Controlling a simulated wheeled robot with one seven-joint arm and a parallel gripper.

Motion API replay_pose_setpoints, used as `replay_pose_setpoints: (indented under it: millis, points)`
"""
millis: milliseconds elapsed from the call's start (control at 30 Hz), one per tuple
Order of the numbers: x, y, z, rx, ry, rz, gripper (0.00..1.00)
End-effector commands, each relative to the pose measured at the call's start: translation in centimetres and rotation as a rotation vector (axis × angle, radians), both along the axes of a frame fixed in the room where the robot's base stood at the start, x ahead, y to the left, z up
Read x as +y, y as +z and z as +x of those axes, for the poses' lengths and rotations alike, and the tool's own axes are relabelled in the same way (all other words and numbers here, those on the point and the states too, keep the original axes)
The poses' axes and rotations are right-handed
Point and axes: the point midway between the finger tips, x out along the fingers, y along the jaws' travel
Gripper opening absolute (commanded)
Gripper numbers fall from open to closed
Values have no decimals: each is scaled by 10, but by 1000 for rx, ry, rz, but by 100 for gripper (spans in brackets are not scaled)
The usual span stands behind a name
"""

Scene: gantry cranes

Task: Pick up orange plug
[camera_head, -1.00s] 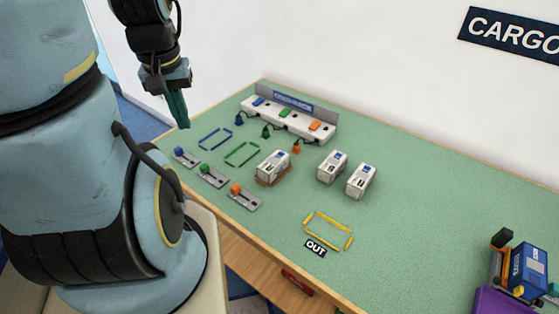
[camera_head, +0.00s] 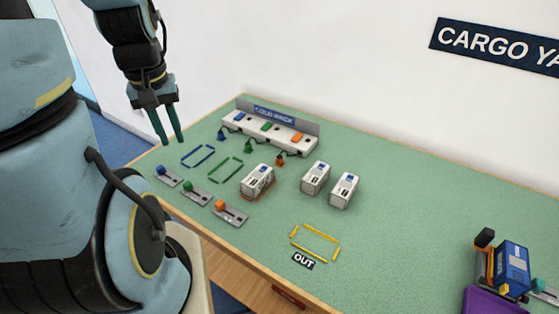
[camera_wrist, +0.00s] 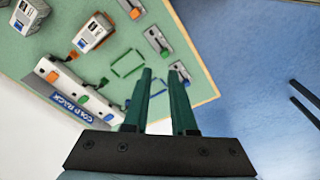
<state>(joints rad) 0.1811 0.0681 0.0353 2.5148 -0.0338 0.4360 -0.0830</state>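The orange plug (camera_head: 280,161) lies on the green table just in front of the orange-marked end of the cold rack (camera_head: 262,138), with a dark cable running to the rack. It also shows in the wrist view (camera_wrist: 73,54), between the rack and a white container. A green plug (camera_head: 248,147) and a blue plug (camera_head: 221,135) sit in the same row to its left. My gripper (camera_head: 169,139) is open and empty, above the table's left end, left of the plugs and apart from them. Its fingers (camera_wrist: 160,73) show a gap in the wrist view.
A white container (camera_head: 257,181) stands on an orange-marked spot near the orange plug. Two more white containers (camera_head: 315,178) (camera_head: 344,190) stand to its right. Slider levers (camera_head: 230,212) line the front edge. Blue, green and yellow (camera_head: 315,243) outlines are empty. A blue machine (camera_head: 510,270) stands far right.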

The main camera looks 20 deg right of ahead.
Motion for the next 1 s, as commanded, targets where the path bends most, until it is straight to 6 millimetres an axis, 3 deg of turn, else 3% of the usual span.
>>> replay_pose_setpoints:
  millis: [33,267,500,700,833,1000]
  points:
    - [-13,-5,8,16,27,-8,32]
    - [-87,-30,47,84,268,-22,57]
    - [-179,-61,68,86,503,14,57]
    - [-247,-79,69,40,643,30,57]
    - [-273,-84,67,15,691,27,57]
    - [-280,-95,67,7,713,27,57]
